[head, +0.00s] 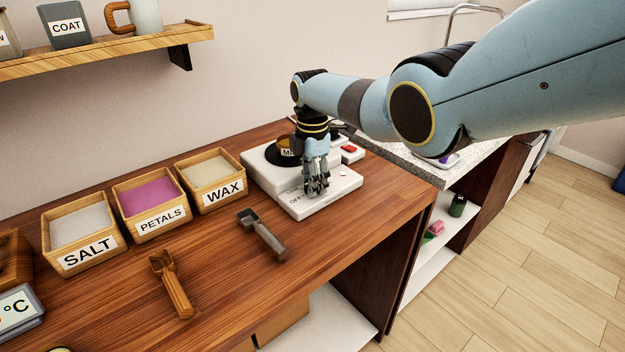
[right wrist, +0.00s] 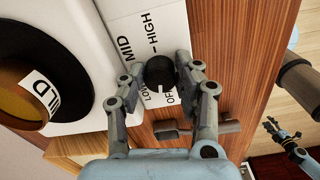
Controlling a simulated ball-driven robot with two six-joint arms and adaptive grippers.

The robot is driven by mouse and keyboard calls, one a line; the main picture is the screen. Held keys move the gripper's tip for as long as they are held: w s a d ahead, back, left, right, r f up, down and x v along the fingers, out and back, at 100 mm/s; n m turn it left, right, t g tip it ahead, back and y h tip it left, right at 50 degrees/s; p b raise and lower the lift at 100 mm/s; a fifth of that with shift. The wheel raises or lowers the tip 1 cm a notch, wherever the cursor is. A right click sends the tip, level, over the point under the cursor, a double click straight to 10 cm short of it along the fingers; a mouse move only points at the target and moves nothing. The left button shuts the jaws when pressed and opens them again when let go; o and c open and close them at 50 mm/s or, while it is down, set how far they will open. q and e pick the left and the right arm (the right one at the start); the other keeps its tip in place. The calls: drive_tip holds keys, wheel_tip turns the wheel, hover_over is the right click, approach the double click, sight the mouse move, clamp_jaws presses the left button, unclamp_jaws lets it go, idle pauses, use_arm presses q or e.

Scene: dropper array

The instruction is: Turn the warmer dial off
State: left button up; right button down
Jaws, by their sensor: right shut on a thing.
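The warmer (head: 338,199) is a white unit at the back right of the wooden counter, with a dark round plate and an amber jar on it. My right gripper (head: 318,188) reaches down to its front panel and hides the dial in the head view. In the right wrist view the black dial (right wrist: 160,73) sits between the fingertips of my right gripper (right wrist: 161,68), which is shut on it. Labels LOW, MID, HIGH and a partly covered OFF surround the dial. A white mark shows on the dial's lower side. A blue and dark gripper, seemingly my left (right wrist: 284,138), shows small in this view.
Bins of salt (head: 87,263), petals (head: 158,228) and wax (head: 218,195) stand left of the warmer. A grey scoop (head: 264,236) and a wooden scoop (head: 173,286) lie in front. A shelf (head: 110,47) hangs on the wall. The front right counter is clear.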

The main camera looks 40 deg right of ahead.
drive_tip(key=shift+w+r+n, duration=0.1)
drive_tip(key=shift+w+n, duration=0.05)
drive_tip(key=shift+n, duration=1.05)
drive_tip(key=c, duration=0.9)
unclamp_jaws()
drive_tip(key=shift+c, duration=0.2)
drive_tip(key=shift+r, duration=3.95)
